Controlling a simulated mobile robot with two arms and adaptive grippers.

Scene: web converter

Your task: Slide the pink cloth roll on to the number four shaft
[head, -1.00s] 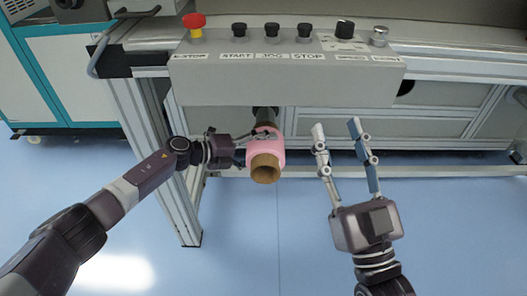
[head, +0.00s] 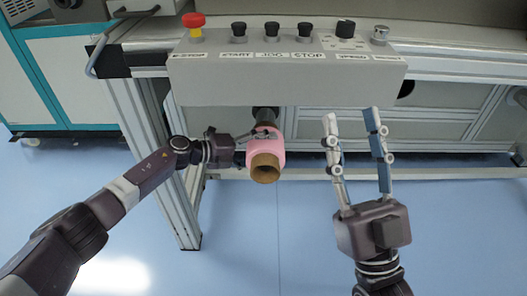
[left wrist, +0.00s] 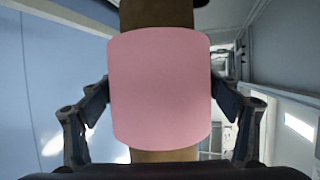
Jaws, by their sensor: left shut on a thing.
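The pink cloth roll (head: 267,152) is wound on a brown cardboard core (head: 265,172) whose open end faces me. My left gripper (head: 258,138) is shut on the roll from the left. In the left wrist view, its fingers lie on both sides of the pink cloth (left wrist: 160,90). A dark grey-green shaft (head: 265,114) shows directly behind the roll, under the control panel. I cannot tell whether the core is around the shaft or just in front of it. No shaft number is visible. My right gripper (head: 351,116) is open and empty, to the right of the roll.
The grey control panel (head: 285,85) with a red stop knob (head: 193,22) and several black knobs overhangs the shaft. A metal frame leg (head: 165,165) stands left of the roll, behind my left arm. The blue floor (head: 240,240) in front is clear.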

